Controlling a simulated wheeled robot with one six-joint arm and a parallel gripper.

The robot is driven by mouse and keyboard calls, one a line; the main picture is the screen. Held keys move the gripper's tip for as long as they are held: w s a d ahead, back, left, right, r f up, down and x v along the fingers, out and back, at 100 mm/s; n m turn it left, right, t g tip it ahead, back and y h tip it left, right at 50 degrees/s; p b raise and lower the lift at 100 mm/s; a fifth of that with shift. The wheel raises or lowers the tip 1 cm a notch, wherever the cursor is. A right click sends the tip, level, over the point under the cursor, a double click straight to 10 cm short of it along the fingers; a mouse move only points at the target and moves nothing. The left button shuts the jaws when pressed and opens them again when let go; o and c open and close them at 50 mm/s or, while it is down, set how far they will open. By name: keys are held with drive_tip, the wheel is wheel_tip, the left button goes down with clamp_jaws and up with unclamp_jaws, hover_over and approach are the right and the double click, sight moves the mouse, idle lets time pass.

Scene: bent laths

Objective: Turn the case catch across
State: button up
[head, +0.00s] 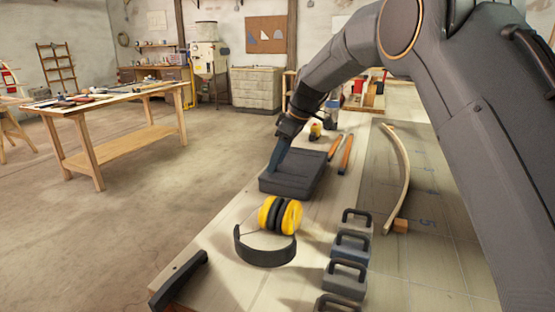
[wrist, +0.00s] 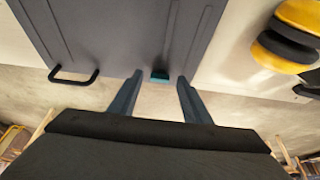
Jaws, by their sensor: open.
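The dark grey case (head: 300,172) lies closed on the workbench in the head view. In the wrist view its ribbed face (wrist: 110,30) fills the top middle. My gripper (wrist: 160,79) is open, with one finger on each side of the catch and a gap visible on both sides.
Yellow-and-black ear defenders (head: 280,215) lie just in front of the case. Several grey weights with handles (head: 350,248) stand to the right of them. A bent lath (head: 402,180) lies on the right of the bench. Orange-handled tools (head: 345,155) lie right of the case.

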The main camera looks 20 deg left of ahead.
drive_tip(key=c, duration=1.1)
drive_tip(key=shift+o, duration=0.2)
drive_tip(key=shift+m, duration=0.3)
drive_tip(key=m, duration=0.1)
drive_tip(key=m+t+p, duration=0.1)
drive_tip(key=m+p, duration=0.1)
drive_tip(key=shift+s+a+r+m+t, duration=0.1)
drive_tip(key=shift+s+r+m+t, duration=0.1)
drive_tip(key=shift+s+m+t, duration=0.15)
drive_tip(key=m+p, duration=0.1)
drive_tip(key=m+t+h+p, duration=0.1)
drive_tip(key=m, duration=0.1)
drive_tip(key=m+p, duration=0.1)
drive_tip(key=m, duration=0.1)
drive_tip(key=shift+s+a+m+t+h+p, duration=0.1)
drive_tip(key=shift+a+m+t+h+p, duration=0.2)
drive_tip(key=shift+t+p, duration=0.1)
drive_tip(key=m+h+p, duration=0.1)
drive_tip(key=m, duration=0.2)
drive_tip(key=shift+a+f+m+t, duration=0.1)
drive_tip(key=shift+m+t, duration=0.15)
drive_tip(key=m+h, duration=0.1)
drive_tip(key=m, duration=0.1)
drive_tip(key=m+h+b, duration=0.1)
drive_tip(key=m, duration=0.1)
drive_tip(key=shift+a+f, duration=0.1)
drive_tip(key=shift+a, duration=0.1)
drive_tip(key=shift+m, duration=0.3)
